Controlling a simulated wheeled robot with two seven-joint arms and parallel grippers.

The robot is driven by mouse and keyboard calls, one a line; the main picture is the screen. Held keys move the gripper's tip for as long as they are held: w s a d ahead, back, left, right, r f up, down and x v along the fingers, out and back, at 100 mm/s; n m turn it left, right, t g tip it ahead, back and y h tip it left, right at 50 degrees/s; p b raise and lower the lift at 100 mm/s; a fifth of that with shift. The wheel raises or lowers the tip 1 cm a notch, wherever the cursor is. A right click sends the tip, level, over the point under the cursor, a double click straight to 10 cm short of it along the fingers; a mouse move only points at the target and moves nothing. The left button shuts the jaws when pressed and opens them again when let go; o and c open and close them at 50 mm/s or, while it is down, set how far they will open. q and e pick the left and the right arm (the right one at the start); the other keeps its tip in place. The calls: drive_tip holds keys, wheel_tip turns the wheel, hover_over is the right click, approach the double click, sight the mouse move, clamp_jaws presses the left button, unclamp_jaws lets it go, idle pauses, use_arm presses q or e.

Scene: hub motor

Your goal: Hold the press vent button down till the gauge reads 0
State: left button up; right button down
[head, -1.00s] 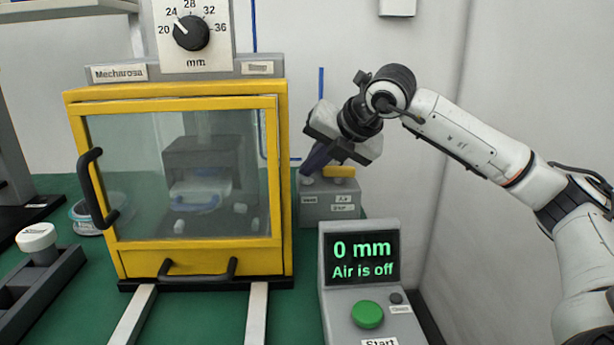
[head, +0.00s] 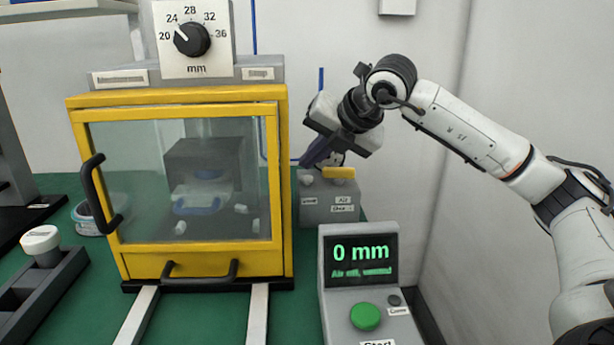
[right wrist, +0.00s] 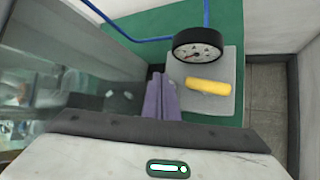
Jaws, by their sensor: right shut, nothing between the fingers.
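My right gripper (head: 305,163) is shut and empty, its purple fingers slanting down to the left over the grey valve box (head: 329,207). The pale vent button (head: 306,180) is on the box's left top, just below the fingertips; a small gap seems to show between them. In the right wrist view the shut fingers (right wrist: 160,97) hide the button. The round black-rimmed gauge (right wrist: 198,46) stands at the back of the box; its needle is too small to read. The display (head: 361,260) shows "0 mm" and a blurred line, apparently "Air off, vented". My left gripper is out of view.
A yellow handle (head: 339,172) lies right of the button on the box. The yellow-framed press (head: 105,262) stands close on the left, its door shut. The console with a green start button (head: 365,316) is in front. Wall is behind.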

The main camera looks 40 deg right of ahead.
wheel_tip(320, 180, up, 5)
drive_tip(key=p, duration=0.4)
drive_tip(key=shift+f, duration=0.1)
idle(0.3)
